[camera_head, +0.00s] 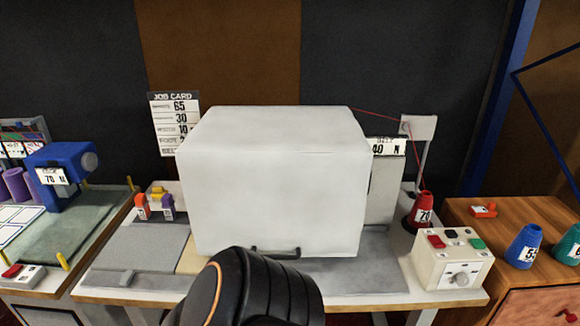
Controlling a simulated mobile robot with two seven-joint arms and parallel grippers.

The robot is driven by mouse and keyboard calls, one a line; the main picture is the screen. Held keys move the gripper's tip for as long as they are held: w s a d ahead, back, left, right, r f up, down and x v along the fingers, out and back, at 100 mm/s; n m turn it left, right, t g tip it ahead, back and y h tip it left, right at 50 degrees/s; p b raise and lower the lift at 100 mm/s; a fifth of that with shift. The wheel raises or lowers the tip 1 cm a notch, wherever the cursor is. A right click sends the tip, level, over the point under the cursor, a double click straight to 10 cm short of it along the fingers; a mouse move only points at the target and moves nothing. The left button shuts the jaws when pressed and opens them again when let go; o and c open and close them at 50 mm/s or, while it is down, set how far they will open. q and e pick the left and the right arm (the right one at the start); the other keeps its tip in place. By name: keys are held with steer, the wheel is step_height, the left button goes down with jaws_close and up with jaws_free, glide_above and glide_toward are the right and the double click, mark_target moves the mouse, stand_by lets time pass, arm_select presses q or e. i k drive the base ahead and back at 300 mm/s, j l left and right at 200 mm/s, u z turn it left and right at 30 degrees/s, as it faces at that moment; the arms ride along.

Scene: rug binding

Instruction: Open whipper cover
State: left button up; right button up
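The whipper cover (270,185) is a large pale box-shaped hood standing closed on the workbench. A dark bar handle (275,253) sits at its lower front edge. One of my black arm links rises from the bottom middle, in front of the cover, close below the handle. I cannot tell which arm it belongs to, and no fingertips show. The machine under the cover is hidden.
A control box (453,258) with red and green buttons and a knob stands right of the cover. A red thread cone (421,210) stands behind it. A job card (174,122) hangs behind left. A grey plate (140,249) lies left of the cover.

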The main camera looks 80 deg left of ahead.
mark_target(274, 183)
steer(key=u, duration=2.6)
